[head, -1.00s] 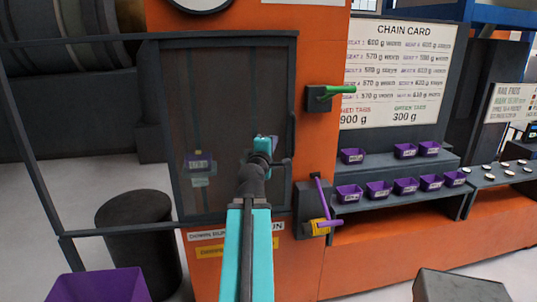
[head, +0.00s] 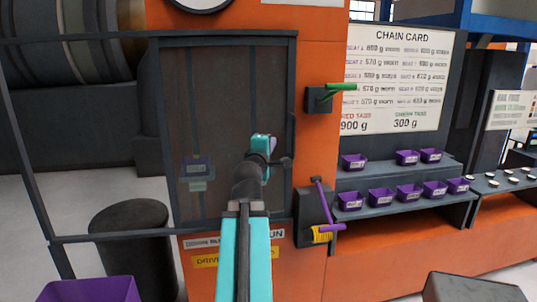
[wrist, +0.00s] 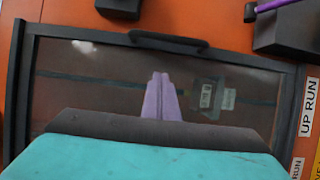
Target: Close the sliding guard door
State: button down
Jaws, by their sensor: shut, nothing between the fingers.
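The sliding guard door (head: 225,42) is a dark-framed, see-through panel across the opening in the orange housing. Its dark handle (head: 291,135) is at its right edge in the head view; in the wrist view the handle (wrist: 168,41) runs along the upper edge of the door frame (wrist: 285,75). My gripper (head: 263,146) is in front of the panel, left of the handle. In the wrist view its purple fingers (wrist: 160,82) are together and empty, below the handle. I cannot tell whether they touch the panel.
A green-handled switch (head: 320,98) and a purple lever (head: 322,205) are on the orange column to the right. Purple bins (head: 381,198) stand on shelves beyond. A dark drum (head: 130,215) and a dark rail frame (head: 30,160) are at left.

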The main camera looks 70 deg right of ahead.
jog(key=shift+a+f+b, duration=0.2)
jog(key=shift+b, duration=0.4)
jog(key=shift+s+a+r+b, duration=0.15)
jog(key=shift+a+b, duration=1.15)
